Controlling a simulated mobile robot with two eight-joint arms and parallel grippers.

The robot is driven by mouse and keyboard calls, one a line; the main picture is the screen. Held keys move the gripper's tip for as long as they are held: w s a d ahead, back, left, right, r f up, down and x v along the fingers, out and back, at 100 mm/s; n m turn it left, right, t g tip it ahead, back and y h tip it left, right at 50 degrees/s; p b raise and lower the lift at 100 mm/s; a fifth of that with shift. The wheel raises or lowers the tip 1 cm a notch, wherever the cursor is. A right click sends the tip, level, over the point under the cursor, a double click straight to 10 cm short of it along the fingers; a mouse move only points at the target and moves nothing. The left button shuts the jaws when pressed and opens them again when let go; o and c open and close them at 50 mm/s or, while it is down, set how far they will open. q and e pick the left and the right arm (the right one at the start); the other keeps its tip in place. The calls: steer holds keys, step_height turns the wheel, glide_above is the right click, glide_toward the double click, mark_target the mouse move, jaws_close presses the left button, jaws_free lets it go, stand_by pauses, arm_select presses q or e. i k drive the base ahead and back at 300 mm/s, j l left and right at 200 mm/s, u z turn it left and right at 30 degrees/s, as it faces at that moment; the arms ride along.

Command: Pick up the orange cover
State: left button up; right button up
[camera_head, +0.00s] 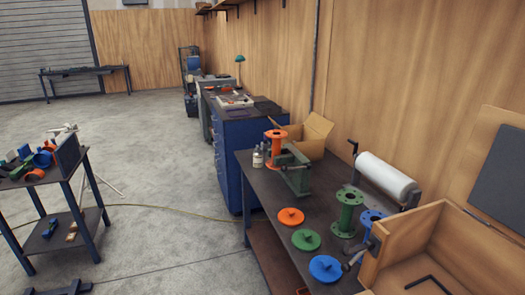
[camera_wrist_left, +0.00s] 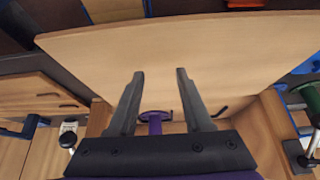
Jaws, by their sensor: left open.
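The orange cover (camera_head: 291,217) is a flat disc with a raised knob, lying on the dark workbench (camera_head: 262,195) near its left edge. A green cover (camera_head: 306,240) and a blue cover (camera_head: 325,268) lie in a row nearer to me. My left gripper (camera_wrist_left: 160,73) shows only in the left wrist view, with its two fingers apart and nothing held between the tips. It is in front of a wooden surface, away from the orange cover, which I cannot identify in that view. My right gripper is in neither view.
An orange flanged pipe (camera_head: 276,148) stands by a green vise (camera_head: 294,172) at the far end of the bench. A green flanged pipe (camera_head: 347,212) and a blue one (camera_head: 370,222) stand right of the covers. An open wooden box (camera_head: 440,222) fills the near right.

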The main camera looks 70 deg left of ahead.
mark_target(291, 218)
steer(key=k+j+u, duration=0.15)
steer(key=k+u, duration=0.15)
steer(key=k+j+u, duration=0.35)
steer(key=l+u, duration=0.1)
steer(key=u, duration=1.25)
